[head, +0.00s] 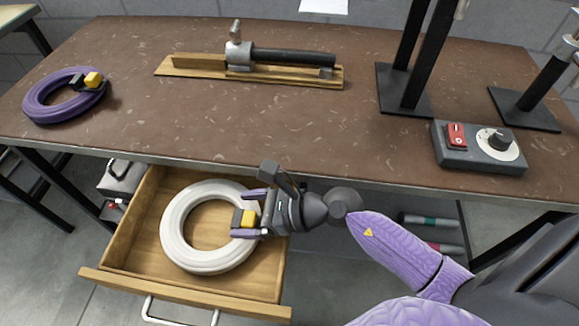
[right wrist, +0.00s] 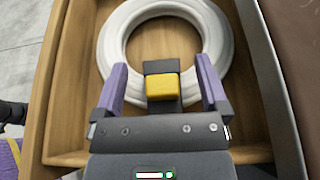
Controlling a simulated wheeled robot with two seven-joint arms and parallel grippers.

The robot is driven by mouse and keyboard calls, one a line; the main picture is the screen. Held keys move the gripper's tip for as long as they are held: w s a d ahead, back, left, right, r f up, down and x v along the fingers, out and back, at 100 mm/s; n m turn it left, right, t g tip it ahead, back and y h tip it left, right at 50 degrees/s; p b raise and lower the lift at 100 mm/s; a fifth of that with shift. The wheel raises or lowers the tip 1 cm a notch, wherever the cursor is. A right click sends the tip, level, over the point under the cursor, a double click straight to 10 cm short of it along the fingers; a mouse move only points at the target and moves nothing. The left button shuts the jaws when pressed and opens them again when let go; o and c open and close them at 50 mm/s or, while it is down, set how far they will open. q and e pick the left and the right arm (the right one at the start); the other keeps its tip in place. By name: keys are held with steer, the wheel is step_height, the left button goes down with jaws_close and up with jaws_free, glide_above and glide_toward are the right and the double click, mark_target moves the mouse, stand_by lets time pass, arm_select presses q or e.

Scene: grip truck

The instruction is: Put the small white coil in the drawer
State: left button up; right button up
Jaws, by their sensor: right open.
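A yellow and dark block (right wrist: 162,87) sits on the coil's near side. My right gripper (head: 243,213) is at the coil's right edge. Its purple fingers are spread apart on either side of the block, with a visible gap to it in the right wrist view. My left gripper is not in view.
The brown workbench (head: 390,150) is above the drawer. On it are a purple coil (head: 40,103), a wooden jig with a black bar (head: 295,57), dark metal stands (head: 405,90) and a grey control box (head: 465,152). The bench's middle is clear.

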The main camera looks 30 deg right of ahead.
steer(key=p+v, duration=0.1)
steer(key=v, duration=1.1)
steer(key=shift+r+p, duration=0.35)
steer(key=shift+r, duration=0.1)
